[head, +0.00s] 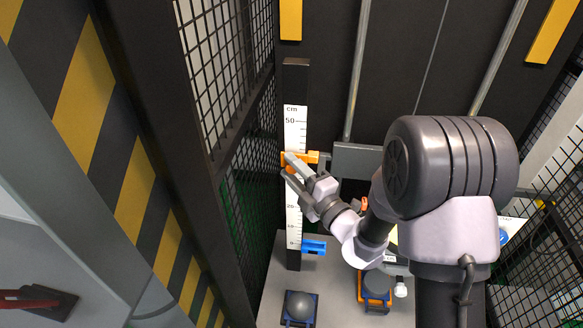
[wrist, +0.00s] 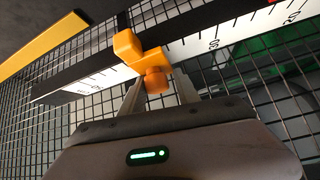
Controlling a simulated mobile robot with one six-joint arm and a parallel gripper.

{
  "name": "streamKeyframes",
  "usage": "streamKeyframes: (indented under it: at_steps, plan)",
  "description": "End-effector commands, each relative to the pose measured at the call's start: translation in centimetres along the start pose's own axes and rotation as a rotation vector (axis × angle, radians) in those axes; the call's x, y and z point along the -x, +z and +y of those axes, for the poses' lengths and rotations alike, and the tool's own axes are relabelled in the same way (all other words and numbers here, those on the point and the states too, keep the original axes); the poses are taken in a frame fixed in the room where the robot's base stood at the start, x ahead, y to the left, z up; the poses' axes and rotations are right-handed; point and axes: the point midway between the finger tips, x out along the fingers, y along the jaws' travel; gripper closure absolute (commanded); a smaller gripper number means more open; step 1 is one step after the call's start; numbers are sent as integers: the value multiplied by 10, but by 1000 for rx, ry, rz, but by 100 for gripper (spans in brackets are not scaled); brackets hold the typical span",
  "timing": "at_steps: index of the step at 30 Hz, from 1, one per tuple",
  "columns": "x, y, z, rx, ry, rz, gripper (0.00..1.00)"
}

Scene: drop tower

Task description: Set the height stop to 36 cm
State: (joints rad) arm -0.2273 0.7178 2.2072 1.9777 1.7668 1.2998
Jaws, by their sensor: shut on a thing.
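The orange height stop (head: 312,157) sits on the white cm scale (head: 293,215) of an upright dark post. In the wrist view, the stop (wrist: 129,46) has a rounded orange knob (wrist: 156,83) on its near side. My gripper (head: 288,164) reaches the stop from the right and is shut on the knob, a finger on each side. In the wrist view the stop lies between the 30 mark and the marks near 50. Stop and fingers cover the nearby marks, so I cannot read an exact value.
A blue slider (head: 314,246) is low on the same post. On the grey base below stand a dark ball on a blue holder (head: 299,306) and a blue-and-orange block (head: 375,288). Black mesh (head: 240,165) closes the left side. A grey box (head: 356,160) is right of the stop.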

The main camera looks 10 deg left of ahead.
Motion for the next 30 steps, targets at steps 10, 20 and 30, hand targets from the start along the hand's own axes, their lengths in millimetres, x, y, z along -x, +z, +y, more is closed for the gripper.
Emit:
streamKeyframes:
  at_steps: [10,20,30]
  plan:
    - [0,0,0,0,0,-1,49]
    - [49,2,0,-1,-2,-6,49]
    - [140,2,-1,-3,-1,-7,49]
